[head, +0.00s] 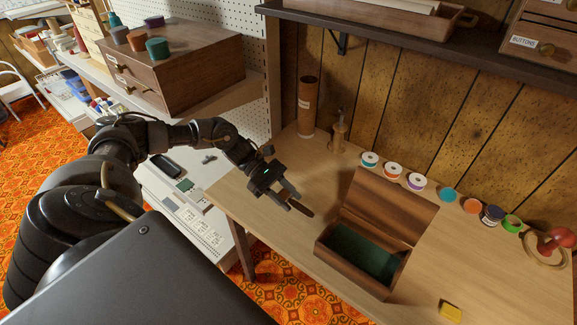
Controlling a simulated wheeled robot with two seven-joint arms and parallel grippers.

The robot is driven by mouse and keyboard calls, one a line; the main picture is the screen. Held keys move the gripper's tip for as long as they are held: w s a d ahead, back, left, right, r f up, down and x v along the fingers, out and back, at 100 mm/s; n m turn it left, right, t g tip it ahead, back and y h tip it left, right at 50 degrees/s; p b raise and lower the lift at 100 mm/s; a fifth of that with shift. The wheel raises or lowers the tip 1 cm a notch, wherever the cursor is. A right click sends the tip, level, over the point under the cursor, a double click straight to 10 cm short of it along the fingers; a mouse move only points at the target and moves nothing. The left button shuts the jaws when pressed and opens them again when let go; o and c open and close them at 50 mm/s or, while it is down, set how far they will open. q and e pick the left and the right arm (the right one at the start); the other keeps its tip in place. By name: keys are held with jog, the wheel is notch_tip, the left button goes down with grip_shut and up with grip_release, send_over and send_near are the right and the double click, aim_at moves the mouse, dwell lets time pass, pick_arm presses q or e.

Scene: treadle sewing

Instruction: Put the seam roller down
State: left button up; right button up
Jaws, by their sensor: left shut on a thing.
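My left gripper (287,198) is above the left part of the wooden table (250,211), left of an open wooden box. It is shut on the seam roller (301,208), of which a short dark brown piece shows past the fingertips, pointing down and to the right. The rest of the roller is hidden by the fingers. I cannot tell whether the roller touches the table. My right gripper is not in view.
The open wooden box (340,246) has a green lining. Thread spools (393,171) line the back. A wooden cylinder (308,106) and a small brass-coloured stand (339,135) are behind the gripper. A yellow block (450,312) lies in front. Table around the gripper is clear.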

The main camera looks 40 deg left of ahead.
pick_arm(q)
jog(key=shift+r+b, duration=0.4)
jog(key=shift+r, duration=2.35)
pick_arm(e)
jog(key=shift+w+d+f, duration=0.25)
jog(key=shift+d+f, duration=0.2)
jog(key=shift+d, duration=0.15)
pick_arm(q)
jog(key=shift+d, duration=0.1)
